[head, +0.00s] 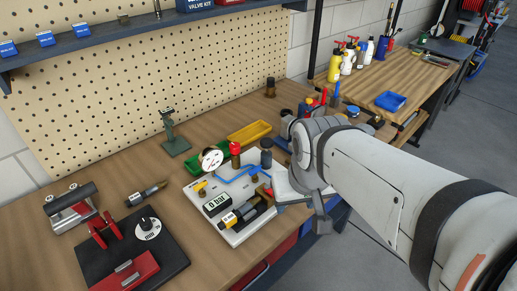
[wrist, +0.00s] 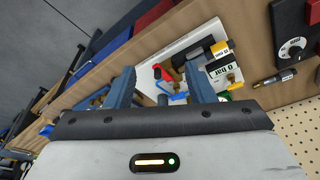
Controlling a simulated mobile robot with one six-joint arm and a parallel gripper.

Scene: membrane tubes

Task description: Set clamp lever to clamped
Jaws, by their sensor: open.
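I cannot tell for certain which part is the clamp lever. A black fixture (head: 172,254) at the front left of the bench carries two red upright arms (head: 104,232), a red block (head: 126,273) and a dial (head: 148,227). Its dial also shows at the upper right in the wrist view (wrist: 293,48). A white test board (head: 243,232) with a "0 bar" readout (head: 216,204) stands to its right. My gripper (wrist: 162,88) is open, with the board's red and blue parts showing between its fingers. The fingers are hidden in the head view.
A green stand (head: 175,145), a yellow tray (head: 249,132) and several small tools stand behind the board. A pegboard (head: 130,85) closes the back. Bottles and a blue tray (head: 390,101) sit on the farther bench.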

